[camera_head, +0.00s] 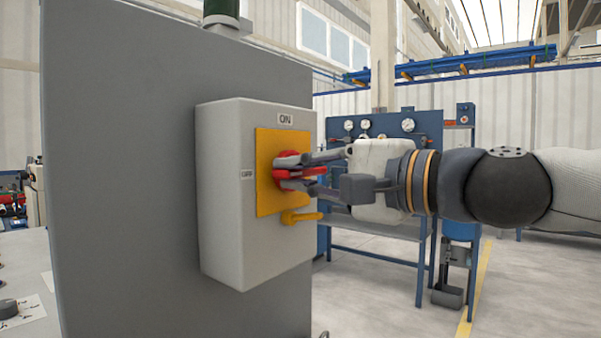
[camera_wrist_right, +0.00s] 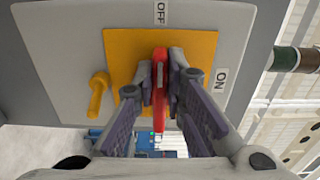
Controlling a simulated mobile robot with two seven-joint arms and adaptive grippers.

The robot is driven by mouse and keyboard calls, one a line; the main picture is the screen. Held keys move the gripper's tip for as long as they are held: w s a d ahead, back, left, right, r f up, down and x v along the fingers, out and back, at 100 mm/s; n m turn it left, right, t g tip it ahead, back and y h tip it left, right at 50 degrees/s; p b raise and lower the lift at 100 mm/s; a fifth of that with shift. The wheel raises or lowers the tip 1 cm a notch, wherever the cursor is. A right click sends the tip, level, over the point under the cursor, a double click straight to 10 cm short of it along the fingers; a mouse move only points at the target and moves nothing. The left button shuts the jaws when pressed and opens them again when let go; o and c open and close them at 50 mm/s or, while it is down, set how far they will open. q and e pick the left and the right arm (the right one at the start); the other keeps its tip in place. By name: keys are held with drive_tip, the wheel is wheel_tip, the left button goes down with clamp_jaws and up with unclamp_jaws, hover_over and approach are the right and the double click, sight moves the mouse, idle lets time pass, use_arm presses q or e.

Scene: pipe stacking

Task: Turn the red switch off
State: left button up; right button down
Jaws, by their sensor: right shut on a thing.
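The red switch (camera_head: 290,174) sits on a yellow plate (camera_head: 267,149) on the front of a light grey box (camera_head: 226,222). The box has an ON label (camera_head: 285,119) at the top and an OFF label (camera_head: 247,174) at the left. My right gripper (camera_head: 304,171) comes in from the right and is shut on the switch's handle. In the right wrist view the red handle (camera_wrist_right: 160,57) stands between both fingers (camera_wrist_right: 161,88) and lines up with the OFF label (camera_wrist_right: 160,13). The fingers hide part of the handle. My left gripper is not in view.
A yellow lever (camera_head: 300,217) sticks out below the switch, close to my right gripper. The box is fixed to a tall grey cabinet (camera_head: 120,180). A blue bench with gauges (camera_head: 408,125) stands behind my right arm. Open floor lies to the right.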

drive_tip(key=c, duration=1.7)
unclamp_jaws()
drive_tip(key=shift+o, duration=0.2)
drive_tip(key=shift+d, duration=0.1)
drive_tip(key=v, duration=0.7)
drive_tip(key=shift+s+d, duration=0.1)
drive_tip(key=shift+s, duration=0.05)
